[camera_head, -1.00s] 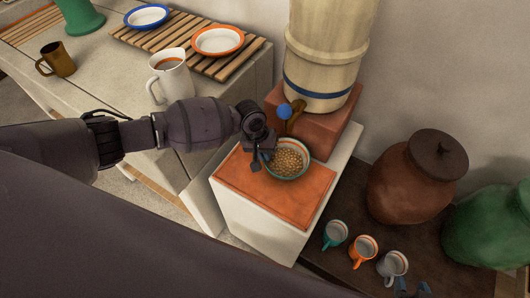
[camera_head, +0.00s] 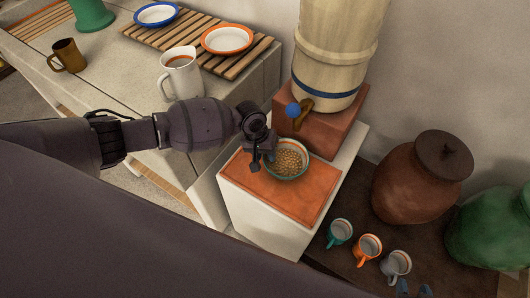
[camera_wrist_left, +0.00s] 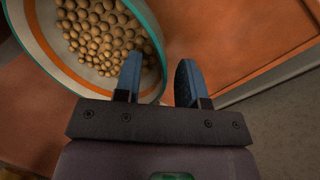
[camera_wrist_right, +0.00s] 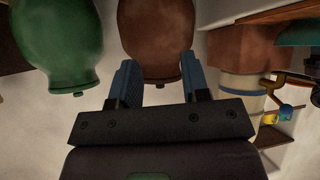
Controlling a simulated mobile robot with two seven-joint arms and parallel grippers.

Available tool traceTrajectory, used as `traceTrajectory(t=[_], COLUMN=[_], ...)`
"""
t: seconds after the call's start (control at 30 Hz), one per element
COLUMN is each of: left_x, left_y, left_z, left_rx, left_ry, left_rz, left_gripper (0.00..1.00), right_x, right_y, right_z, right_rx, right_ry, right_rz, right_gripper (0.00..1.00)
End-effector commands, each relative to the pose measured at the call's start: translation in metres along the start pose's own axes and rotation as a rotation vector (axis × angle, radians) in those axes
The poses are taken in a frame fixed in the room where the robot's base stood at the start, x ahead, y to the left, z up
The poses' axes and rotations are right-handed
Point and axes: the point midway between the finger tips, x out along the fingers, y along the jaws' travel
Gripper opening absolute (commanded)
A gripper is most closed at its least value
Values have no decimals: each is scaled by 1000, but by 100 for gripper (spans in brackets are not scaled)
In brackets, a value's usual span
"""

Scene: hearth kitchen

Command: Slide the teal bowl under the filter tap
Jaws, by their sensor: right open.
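The teal bowl (camera_head: 306,170), filled with round tan pieces, stands on the orange top of a white block, below and in front of the filter tap (camera_head: 303,112) with its blue knob. My left gripper (camera_head: 262,160) is at the bowl's left side. In the left wrist view its fingers (camera_wrist_left: 158,82) are apart, with the bowl's teal rim (camera_wrist_left: 150,30) passing between them; whether they touch it I cannot tell. My right gripper (camera_head: 413,288) shows only as blue tips at the bottom edge of the head view. In the right wrist view its fingers (camera_wrist_right: 160,85) are open and empty.
The filter (camera_head: 325,65) stands on a red-brown block (camera_head: 322,130) behind the bowl. A white jug (camera_head: 181,80) and plates on a slatted rack (camera_head: 190,47) are on the left counter. Three mugs (camera_head: 368,248), a brown jar (camera_head: 415,190) and a green jar (camera_head: 490,235) are at right.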

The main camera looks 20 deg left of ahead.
Motion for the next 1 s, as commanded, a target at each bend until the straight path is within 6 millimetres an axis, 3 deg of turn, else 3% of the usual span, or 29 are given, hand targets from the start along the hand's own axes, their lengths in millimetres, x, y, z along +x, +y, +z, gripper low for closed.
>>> traceTrajectory(t=[0.37, 0.6, 0.8, 1.0], left_x=[-10, -51, -85, -104], left_y=[1, 2, 1, 1], left_z=[-1, -2, -1, 0], left_rx=[0, 2, 1, 0], left_ry=[4, 8, 6, 2], left_rz=[2, 4, 2, 2], left_gripper=[37, 37, 37, 37], right_x=[2, -2, -10, -13], right_y=[-3, -2, 0, 2], right_z=[-13, -28, -19, -13], right_rx=[10, 16, 18, 14], right_ry=[22, 46, 23, 10], right_rz=[0, 2, 8, 9], right_gripper=[43, 43, 43, 43])
